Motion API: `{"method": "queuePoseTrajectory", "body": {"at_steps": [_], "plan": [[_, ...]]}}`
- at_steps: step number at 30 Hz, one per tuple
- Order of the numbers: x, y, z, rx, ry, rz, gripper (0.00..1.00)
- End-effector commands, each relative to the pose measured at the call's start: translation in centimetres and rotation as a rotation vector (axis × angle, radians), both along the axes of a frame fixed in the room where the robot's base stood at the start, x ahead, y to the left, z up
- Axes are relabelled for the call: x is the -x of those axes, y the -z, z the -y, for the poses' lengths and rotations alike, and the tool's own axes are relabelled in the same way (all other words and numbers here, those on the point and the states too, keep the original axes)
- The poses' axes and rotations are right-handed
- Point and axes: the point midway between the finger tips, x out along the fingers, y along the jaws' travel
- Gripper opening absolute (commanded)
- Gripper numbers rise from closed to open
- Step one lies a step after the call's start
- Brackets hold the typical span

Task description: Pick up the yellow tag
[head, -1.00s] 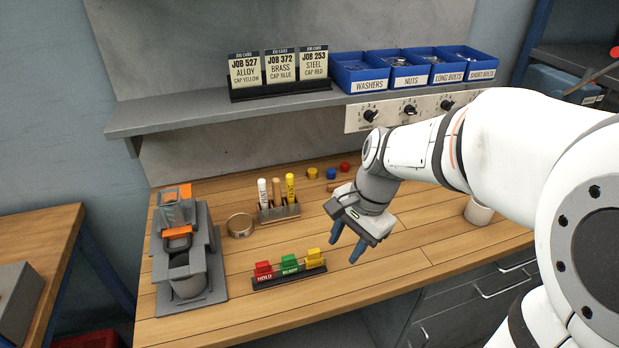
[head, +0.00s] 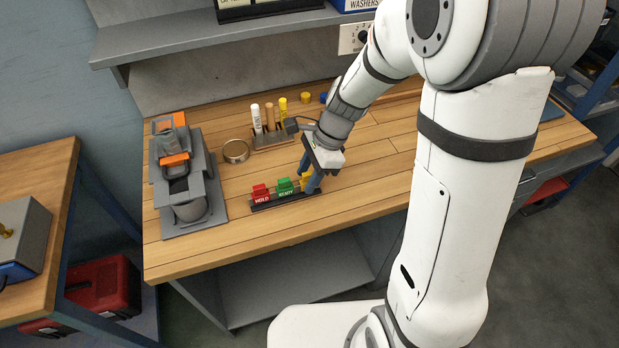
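The yellow tag (head: 306,181) is at the right end of the dark tag holder (head: 262,206), mostly hidden by my gripper's blue fingers. My gripper (head: 310,182) points down at the tag, with one finger on each side of it as seen here. The fingers look apart; whether they touch the tag cannot be seen. The red HOLD tag (head: 260,192) and the green READY tag (head: 284,186) stand in the same holder to the left.
A grey device with orange parts (head: 184,190) stands at the left of the bench. A round tin (head: 235,152) and a rack (head: 275,141) of upright markers are behind the holder. Bare wood (head: 225,240) lies in front of it.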

Motion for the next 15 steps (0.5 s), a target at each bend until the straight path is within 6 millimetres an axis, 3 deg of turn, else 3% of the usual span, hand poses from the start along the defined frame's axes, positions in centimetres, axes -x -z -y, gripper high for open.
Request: {"method": "queuePoseTrajectory", "body": {"at_steps": [6,15], "plan": [[0.04,0.12,-0.06,0.000,-0.001,-0.001,0.39],[0.05,0.10,-0.07,0.000,-0.002,0.000,0.15]]}}
